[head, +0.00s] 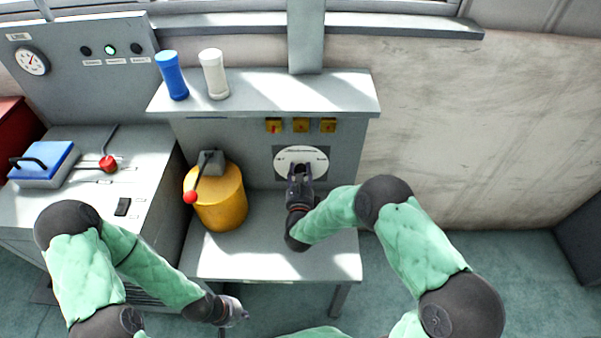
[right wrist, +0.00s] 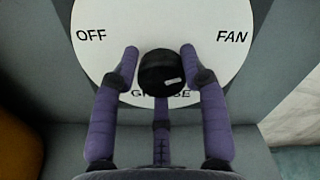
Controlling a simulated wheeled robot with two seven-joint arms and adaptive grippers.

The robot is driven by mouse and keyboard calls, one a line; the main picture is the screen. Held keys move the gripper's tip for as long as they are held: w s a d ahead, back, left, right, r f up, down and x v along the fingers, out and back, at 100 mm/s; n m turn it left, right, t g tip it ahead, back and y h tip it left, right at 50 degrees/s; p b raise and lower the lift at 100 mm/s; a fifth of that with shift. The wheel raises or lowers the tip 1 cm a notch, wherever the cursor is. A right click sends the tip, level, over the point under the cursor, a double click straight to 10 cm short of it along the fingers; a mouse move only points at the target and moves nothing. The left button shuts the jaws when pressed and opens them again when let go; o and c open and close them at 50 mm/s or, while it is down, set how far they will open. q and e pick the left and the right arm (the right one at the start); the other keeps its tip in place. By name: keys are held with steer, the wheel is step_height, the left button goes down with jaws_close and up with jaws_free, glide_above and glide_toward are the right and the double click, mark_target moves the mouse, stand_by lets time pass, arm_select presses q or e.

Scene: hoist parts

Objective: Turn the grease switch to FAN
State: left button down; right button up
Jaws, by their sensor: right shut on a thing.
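The grease switch is a round white dial (head: 317,156) on the grey panel at the back of the right-hand bench. In the right wrist view the dial plate (right wrist: 160,25) reads OFF at left, FAN at right and GREASE at the bottom, partly covered. The black knob (right wrist: 163,72) sits at its middle with a pale mark on its lower right. My right gripper (right wrist: 160,65) is shut on the knob; it also shows in the head view (head: 300,176). My left gripper (head: 236,312) hangs low at the front, away from the bench; its fingers are too small to judge.
A yellow grease pot (head: 222,203) with a red-knobbed lever stands left of the dial. Blue (head: 172,76) and white (head: 214,74) containers stand on the shelf (head: 330,97) above. A console with a red-knobbed lever (head: 108,163) is at left. The bench top's front is clear.

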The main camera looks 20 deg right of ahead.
steer(key=o, duration=1.1)
steer(key=shift+w+a+r, duration=0.1)
steer(key=shift+a+r, duration=0.1)
steer(key=shift+r, duration=0.1)
steer(key=shift+f, duration=0.1)
steer(key=shift+d, duration=0.1)
steer(key=v, duration=1.2)
